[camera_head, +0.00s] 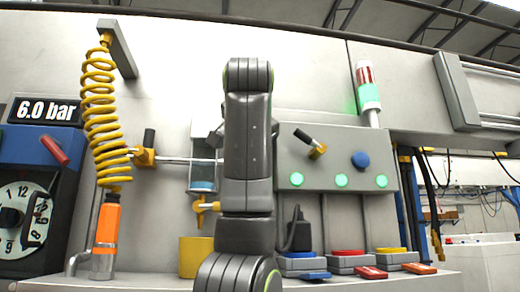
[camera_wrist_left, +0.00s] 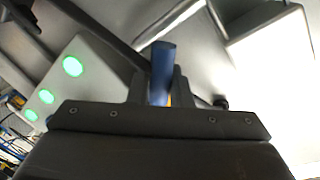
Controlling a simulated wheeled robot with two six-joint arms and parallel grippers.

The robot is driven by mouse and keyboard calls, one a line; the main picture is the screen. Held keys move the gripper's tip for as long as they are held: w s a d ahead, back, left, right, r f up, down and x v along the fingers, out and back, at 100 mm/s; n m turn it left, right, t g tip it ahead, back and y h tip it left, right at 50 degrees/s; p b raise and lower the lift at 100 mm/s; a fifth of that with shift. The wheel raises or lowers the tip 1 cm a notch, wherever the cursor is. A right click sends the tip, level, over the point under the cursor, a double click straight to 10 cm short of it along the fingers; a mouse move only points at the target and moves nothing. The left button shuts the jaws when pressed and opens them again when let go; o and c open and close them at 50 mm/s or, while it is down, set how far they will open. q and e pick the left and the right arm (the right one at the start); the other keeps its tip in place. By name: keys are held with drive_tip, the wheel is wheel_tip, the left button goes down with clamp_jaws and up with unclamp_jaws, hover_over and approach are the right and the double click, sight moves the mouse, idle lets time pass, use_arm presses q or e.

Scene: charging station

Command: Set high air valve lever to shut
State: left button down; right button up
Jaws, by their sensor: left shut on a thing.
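In the left wrist view, a blue lever handle (camera_wrist_left: 163,62) stands between the dark fingers of my left gripper (camera_wrist_left: 161,90), which is shut on it. A bit of yellow shows at the handle's lower end. In the head view my grey arm stands upright in the middle and hides this lever and most of the gripper. Which way the lever is set cannot be told. A black-handled lever with a yellow base (camera_head: 147,145) sits on the pipe at the left. Another black and yellow lever (camera_head: 311,144) is on the grey panel. My right gripper is in neither view.
The grey panel (camera_head: 335,165) has several green lights and a blue knob (camera_head: 360,159). A yellow coiled hose (camera_head: 100,115) hangs at the left beside a pressure display (camera_head: 45,110). A signal tower (camera_head: 367,88) stands above. Coloured buttons (camera_head: 348,253) line the ledge below.

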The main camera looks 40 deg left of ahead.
use_arm(q)
drive_tip(key=shift+s+a+r+m+g, duration=0.2)
drive_tip(key=shift+r+m+g, duration=0.1)
drive_tip(key=shift+m, duration=0.5)
drive_tip(key=shift+s+r+m, duration=0.1)
drive_tip(key=shift+r+m, duration=0.1)
drive_tip(key=shift+m, duration=0.3)
drive_tip(key=m, duration=0.1)
drive_tip(key=r+m, duration=0.1)
drive_tip(key=m+g+p, duration=0.1)
drive_tip(key=shift+s+a+r+y, duration=0.25)
drive_tip(key=shift+r+y, duration=0.05)
drive_tip(key=shift+y, duration=0.1)
drive_tip(key=shift+r+m+g+y+p, duration=0.3)
drive_tip(key=shift+r+m, duration=0.1)
drive_tip(key=shift+m, duration=0.8)
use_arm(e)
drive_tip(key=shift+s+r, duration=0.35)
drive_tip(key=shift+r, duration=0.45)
use_arm(q)
drive_tip(key=c, duration=1.4)
unclamp_jaws()
drive_tip(key=shift+a, duration=0.1)
drive_tip(key=shift+o, duration=0.2)
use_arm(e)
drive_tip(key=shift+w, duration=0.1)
